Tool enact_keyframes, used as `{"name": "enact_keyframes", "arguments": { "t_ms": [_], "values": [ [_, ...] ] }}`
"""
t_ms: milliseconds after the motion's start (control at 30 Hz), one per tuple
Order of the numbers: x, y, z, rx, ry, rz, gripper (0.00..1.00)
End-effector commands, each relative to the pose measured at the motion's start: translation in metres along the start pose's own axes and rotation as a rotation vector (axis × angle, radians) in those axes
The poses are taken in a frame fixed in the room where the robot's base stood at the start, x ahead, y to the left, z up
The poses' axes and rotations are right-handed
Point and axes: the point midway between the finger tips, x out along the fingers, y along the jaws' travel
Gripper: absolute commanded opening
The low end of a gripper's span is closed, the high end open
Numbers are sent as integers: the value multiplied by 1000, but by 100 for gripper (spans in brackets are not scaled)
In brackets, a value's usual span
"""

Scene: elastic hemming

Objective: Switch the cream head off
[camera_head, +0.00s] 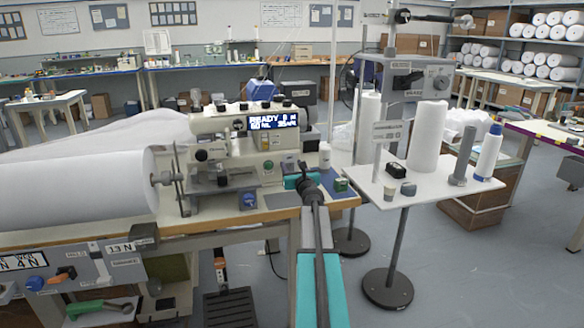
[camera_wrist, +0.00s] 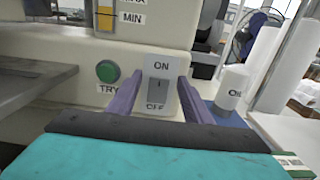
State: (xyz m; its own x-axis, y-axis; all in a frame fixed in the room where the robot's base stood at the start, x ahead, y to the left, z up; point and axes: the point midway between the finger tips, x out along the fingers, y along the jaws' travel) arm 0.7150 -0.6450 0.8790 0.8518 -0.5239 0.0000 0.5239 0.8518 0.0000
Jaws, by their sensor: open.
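The cream head (camera_head: 222,130) is a sewing machine head on the wooden-edged bench, with a lit display (camera_head: 272,122) reading "READY". In the wrist view, a grey rocker switch (camera_wrist: 157,88) sits on its cream front (camera_wrist: 50,45), with ON above and OFF below. I cannot tell which half is pressed in. My gripper (camera_wrist: 157,92) is open, its two purple fingers on either side of the switch with nothing between them. In the head view my gripper (camera_head: 300,182) is at the head's right front.
A round green TRY button (camera_wrist: 108,71) is just left of the switch. A white bottle (camera_wrist: 232,86) stands to the right on a blue mat. A white fabric roll (camera_head: 80,190) lies left of the head. A stand with thread cones (camera_head: 428,135) is at the right.

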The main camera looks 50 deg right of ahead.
Motion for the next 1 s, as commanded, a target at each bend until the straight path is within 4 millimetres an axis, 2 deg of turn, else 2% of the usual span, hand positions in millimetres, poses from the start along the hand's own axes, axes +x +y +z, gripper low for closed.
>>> {"name": "enact_keyframes", "arguments": {
  "t_ms": [333,567,1000],
  "values": [
    [1,1,0,0,0,0,44],
    [1,1,0,0,0,1,5],
    [2,1,-5,0,-20,1,4]
  ]
}}
